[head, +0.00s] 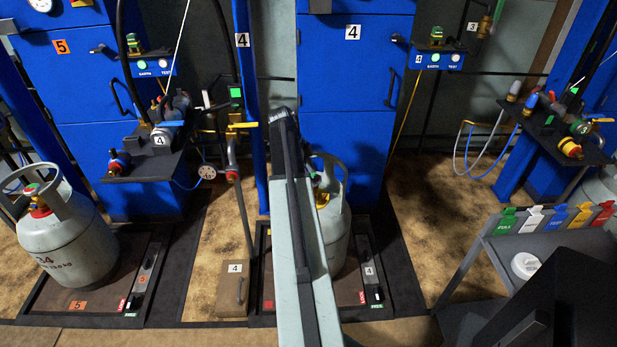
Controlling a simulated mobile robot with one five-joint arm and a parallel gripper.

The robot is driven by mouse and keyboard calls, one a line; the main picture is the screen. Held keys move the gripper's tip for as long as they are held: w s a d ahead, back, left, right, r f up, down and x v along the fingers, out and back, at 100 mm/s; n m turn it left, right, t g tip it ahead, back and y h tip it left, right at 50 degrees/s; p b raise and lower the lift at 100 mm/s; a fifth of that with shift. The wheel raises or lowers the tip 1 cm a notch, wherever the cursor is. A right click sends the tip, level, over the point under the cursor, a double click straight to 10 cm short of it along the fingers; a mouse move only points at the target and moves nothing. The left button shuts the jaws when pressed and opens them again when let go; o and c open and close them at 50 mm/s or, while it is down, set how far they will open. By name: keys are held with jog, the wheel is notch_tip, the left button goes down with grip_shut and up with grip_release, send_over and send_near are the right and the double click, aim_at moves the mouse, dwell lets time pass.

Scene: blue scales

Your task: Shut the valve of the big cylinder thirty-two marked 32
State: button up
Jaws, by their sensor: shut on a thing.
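A grey gas cylinder (339,239) stands upright on the platform of station 4, partly behind my arm. Its collar handle shows, with a bit of yellow and red valve (321,199) inside it. The number on this cylinder is hidden, so I cannot tell if it is 32. My arm rises from the bottom middle across the picture and covers the cylinder's left side. My gripper is hidden behind the arm, so its hold does not show. Another grey cylinder (68,248) stands on the station 5 platform at left, with red marking that looks like 34.
Blue cabinets (355,90) stand behind. A shelf with a gauge and hoses (150,165) juts out left of my arm; another shelf (560,130) is at right. A grey rack with coloured tags (560,222) stands at right. Bare floor (440,215) lies between.

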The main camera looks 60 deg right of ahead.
jog(key=shift+s, duration=0.25)
jog(key=o, duration=1.4)
jog(key=shift+c, duration=0.2)
jog(key=shift+w, duration=0.1)
jog(key=p+v, duration=0.7)
jog(key=v, duration=0.1)
jog(key=shift+f, duration=0.1)
